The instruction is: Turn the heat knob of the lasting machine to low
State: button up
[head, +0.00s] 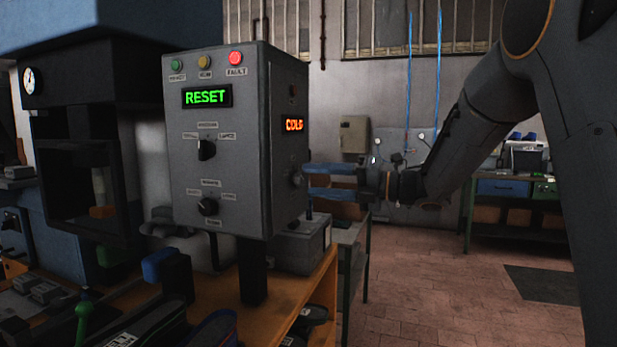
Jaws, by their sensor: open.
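The machine's grey control box (215,150) stands at the centre left. A green display (207,96) on its front reads RESET, and an orange display (294,125) on its right side reads COLD or similar. The front has an upper black knob (206,150) and a lower black knob (208,207); their labels are too small to read. A small round knob (296,180) sits on the right side below the orange display. My gripper (312,181) is open with blue fingers pointing left at this side knob. Its fingertips are very near it; I cannot tell if they touch.
Green, amber and red lamps (235,58) top the box; the red one, labelled FAULT, looks lit. A wooden bench (285,305) below holds dark shoes and a grey box (300,245). A green workbench (515,200) stands at the back right. The brick floor between is open.

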aim_at(299, 179)
jog(key=shift+p+x, duration=0.3)
jog(key=shift+x, duration=1.1)
jog(key=c, duration=1.1)
jog(key=shift+o, duration=0.2)
jog(key=shift+m, duration=0.4)
jog(key=m+p, duration=0.1)
jog(key=m, duration=0.3)
jog(key=shift+m, duration=0.3)
jog(key=m+p, duration=0.2)
jog(key=m, duration=0.3)
jog(key=shift+p, duration=0.4)
jog(key=shift+m, duration=0.4)
